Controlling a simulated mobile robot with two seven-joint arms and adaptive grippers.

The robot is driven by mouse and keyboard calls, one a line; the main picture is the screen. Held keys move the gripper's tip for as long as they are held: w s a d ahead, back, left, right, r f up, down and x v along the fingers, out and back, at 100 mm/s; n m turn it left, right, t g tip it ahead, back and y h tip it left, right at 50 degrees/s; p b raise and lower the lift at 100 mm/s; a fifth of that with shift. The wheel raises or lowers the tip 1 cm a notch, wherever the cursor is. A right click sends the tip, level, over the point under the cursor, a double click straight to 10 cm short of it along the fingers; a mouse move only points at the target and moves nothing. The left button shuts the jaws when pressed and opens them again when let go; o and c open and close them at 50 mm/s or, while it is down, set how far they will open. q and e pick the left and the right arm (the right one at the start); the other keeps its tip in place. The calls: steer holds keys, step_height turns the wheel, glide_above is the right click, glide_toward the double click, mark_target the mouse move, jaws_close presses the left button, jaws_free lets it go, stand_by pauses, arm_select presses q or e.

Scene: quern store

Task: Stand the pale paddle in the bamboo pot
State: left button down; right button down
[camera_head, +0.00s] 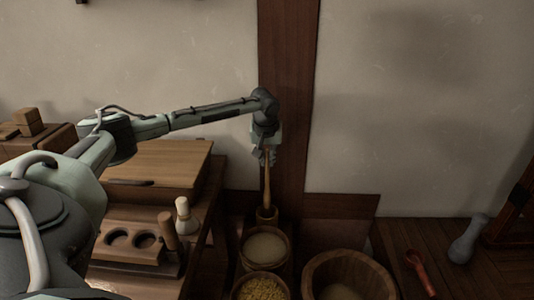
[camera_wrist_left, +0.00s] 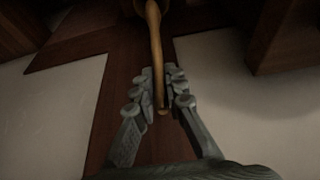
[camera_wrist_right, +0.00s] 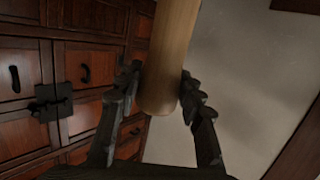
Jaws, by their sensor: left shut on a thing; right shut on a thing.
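My left gripper (camera_head: 267,158) is shut on the upper end of the pale paddle (camera_head: 267,183), which stands nearly upright. The paddle's lower end meets the mouth of the small brown bamboo pot (camera_head: 267,216); how deep it sits is hidden. In the left wrist view, the paddle (camera_wrist_left: 155,45) runs from between the fingers (camera_wrist_left: 162,95) toward the pot at the top edge. My right gripper (camera_wrist_right: 158,90) shows only in the right wrist view, shut on a thick, pale wooden cylinder (camera_wrist_right: 172,55).
A bowl of pale stuff (camera_head: 265,248) and a bowl of yellow grains (camera_head: 261,287) stand close in front of the pot. A wide wooden tub (camera_head: 318,272) is to their right. A table with a wooden box (camera_head: 160,165) is left. A red ladle (camera_head: 420,272) lies on the floor.

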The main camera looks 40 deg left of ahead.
mark_target(267, 176)
arm_select(q)
steer(key=shift+f+b, duration=0.8)
steer(key=shift+f, duration=3.35)
arm_select(e)
steer(key=shift+f, duration=0.65)
arm_select(q)
steer(key=c, duration=1.5)
jaws_free()
steer(key=shift+r, duration=0.1)
steer(key=v, duration=1.1)
steer(key=shift+s+d+r, duration=0.15)
steer(key=shift+d+r, duration=0.05)
steer(key=shift+r, duration=0.15)
